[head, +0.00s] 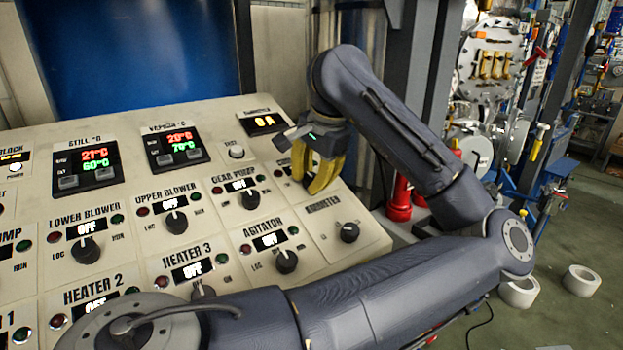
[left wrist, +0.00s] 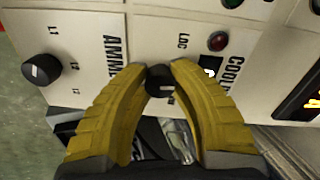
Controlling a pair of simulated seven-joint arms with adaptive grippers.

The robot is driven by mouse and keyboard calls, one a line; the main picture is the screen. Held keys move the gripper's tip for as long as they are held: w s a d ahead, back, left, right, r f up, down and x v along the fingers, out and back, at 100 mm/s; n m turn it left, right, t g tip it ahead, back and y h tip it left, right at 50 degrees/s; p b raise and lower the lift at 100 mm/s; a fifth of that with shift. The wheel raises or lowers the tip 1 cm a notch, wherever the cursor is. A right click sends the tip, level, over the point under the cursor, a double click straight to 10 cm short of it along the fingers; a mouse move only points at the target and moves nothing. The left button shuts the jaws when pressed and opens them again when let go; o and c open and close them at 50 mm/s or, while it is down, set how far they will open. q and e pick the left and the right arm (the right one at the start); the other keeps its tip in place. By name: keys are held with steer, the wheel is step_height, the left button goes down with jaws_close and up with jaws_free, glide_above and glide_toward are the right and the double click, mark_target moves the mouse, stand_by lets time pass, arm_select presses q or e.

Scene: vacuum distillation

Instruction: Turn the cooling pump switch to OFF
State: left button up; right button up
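The cooling pump switch (left wrist: 160,80) is a black knob on the cream panel. It shows in the left wrist view between the yellow fingertips of my left gripper (left wrist: 159,72), which appear to touch it on both sides. A partly covered "COOL..." label and a red lamp (left wrist: 217,41) are beside it. In the head view my left gripper (head: 322,178) reaches down to the panel's upper right part and hides the switch. The switch's pointer direction and most of its display are hidden. My right gripper is not in view.
The ammeter knob (head: 349,232) is just below the gripper; it also shows in the left wrist view (left wrist: 41,69). The gear pump knob (head: 247,202) and agitator knob (head: 286,261) are to the left. A red cylinder (head: 400,198) stands right of the panel (head: 370,250).

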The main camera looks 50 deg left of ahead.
arm_select(q)
steer(key=o, duration=0.6)
steer(key=shift+s, duration=0.1)
steer(key=shift+o, duration=0.2)
steer(key=v, duration=1.2)
